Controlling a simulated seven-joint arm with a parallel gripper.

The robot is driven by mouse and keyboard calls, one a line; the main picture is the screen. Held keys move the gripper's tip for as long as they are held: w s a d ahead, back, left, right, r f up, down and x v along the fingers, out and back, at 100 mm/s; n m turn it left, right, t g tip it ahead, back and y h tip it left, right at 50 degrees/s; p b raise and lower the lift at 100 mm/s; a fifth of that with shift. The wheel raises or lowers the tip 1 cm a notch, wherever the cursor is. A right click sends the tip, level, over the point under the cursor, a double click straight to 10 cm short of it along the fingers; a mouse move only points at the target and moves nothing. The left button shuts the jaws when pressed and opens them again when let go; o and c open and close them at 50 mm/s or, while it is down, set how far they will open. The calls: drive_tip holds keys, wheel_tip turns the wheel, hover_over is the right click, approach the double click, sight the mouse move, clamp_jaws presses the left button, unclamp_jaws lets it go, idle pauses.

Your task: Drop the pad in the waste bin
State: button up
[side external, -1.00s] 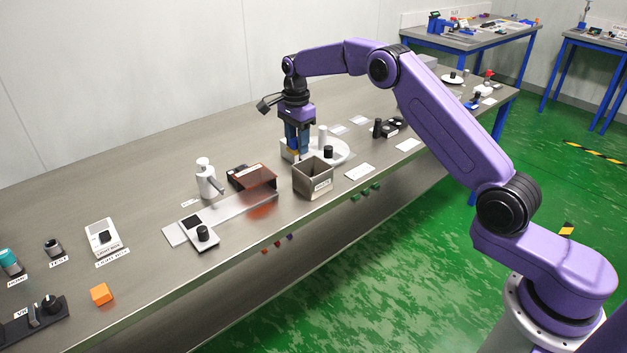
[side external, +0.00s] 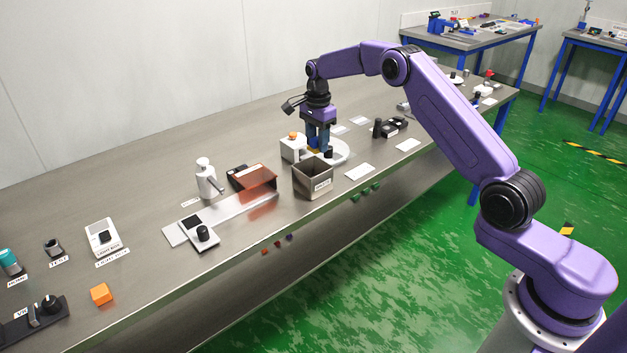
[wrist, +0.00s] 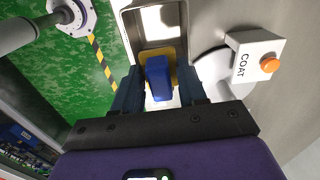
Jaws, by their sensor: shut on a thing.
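My gripper (side external: 316,150) is pointing down just behind and above the waste bin (side external: 309,181), an open grey box with a label on its front. In the wrist view, my gripper (wrist: 160,92) is shut on the pad (wrist: 158,70), a blue block with a yellow base, held between dark blue fingers. The pad overlaps the bin's opening in that view, and the bin (wrist: 130,32) extends beyond it. The pad's exact height over the rim is hard to tell.
A white COAT box (side external: 291,151) with an orange button stands left of my gripper; it also shows in the wrist view (wrist: 255,55). A white round dish (side external: 340,152) is behind the bin. A brown translucent cover (side external: 258,177) lies left of the bin.

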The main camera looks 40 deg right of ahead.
drive_tip(key=shift+f, duration=0.3)
drive_tip(key=o, duration=1.1)
drive_tip(key=shift+r, duration=0.1)
wheel_tip(320, 180, up, 11)
drive_tip(key=shift+f, duration=0.2)
drive_tip(key=shift+r, duration=0.6)
drive_tip(key=shift+a, duration=0.15)
